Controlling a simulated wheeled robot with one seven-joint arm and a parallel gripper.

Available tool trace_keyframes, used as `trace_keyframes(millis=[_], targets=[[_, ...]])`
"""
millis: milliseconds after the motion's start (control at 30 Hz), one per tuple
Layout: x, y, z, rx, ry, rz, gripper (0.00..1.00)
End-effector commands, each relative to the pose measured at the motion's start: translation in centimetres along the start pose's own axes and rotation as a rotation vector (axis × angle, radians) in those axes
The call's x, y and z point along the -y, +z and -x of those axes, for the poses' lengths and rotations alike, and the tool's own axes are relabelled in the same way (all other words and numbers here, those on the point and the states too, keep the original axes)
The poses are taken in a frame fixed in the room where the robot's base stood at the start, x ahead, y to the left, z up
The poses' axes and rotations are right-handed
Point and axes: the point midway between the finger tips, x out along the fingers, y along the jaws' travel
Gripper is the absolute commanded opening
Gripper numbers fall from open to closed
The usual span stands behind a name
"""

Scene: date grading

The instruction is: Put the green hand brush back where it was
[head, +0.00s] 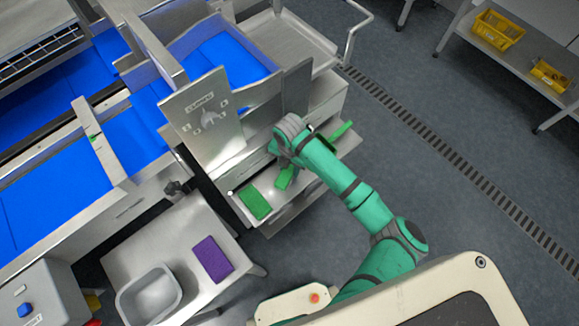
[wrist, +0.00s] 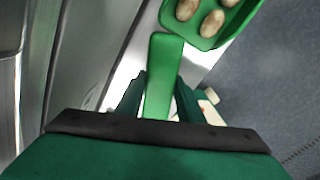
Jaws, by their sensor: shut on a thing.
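My gripper (wrist: 160,86) is shut on a green, flat handle, which I take to be the green hand brush (wrist: 163,62). The handle's rounded far end lies close to a green scoop (wrist: 222,36) holding brown dates; whether they touch is unclear. In the head view my gripper (head: 284,156) is over the steel shelf at the machine's side, mostly hidden by my arm. A green piece (head: 285,178), probably part of the brush, shows below it. The scoop (head: 341,131) shows to its right. The brush's bristles are not visible.
A green pad (head: 254,203) lies on the shelf's left part. An upright steel panel (head: 205,118) stands close behind my gripper. A side table (head: 150,243) holds a purple pad (head: 212,259) and a grey tub (head: 150,294). Open floor lies to the right.

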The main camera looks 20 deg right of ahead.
Motion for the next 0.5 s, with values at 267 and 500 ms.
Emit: trace_keyframes(millis=[267,500], targets=[[0.00,0.01,-0.38,0.000,0.000,-0.001,0.53],[0.00,0.02,-0.36,0.000,0.000,-0.001,0.53]])
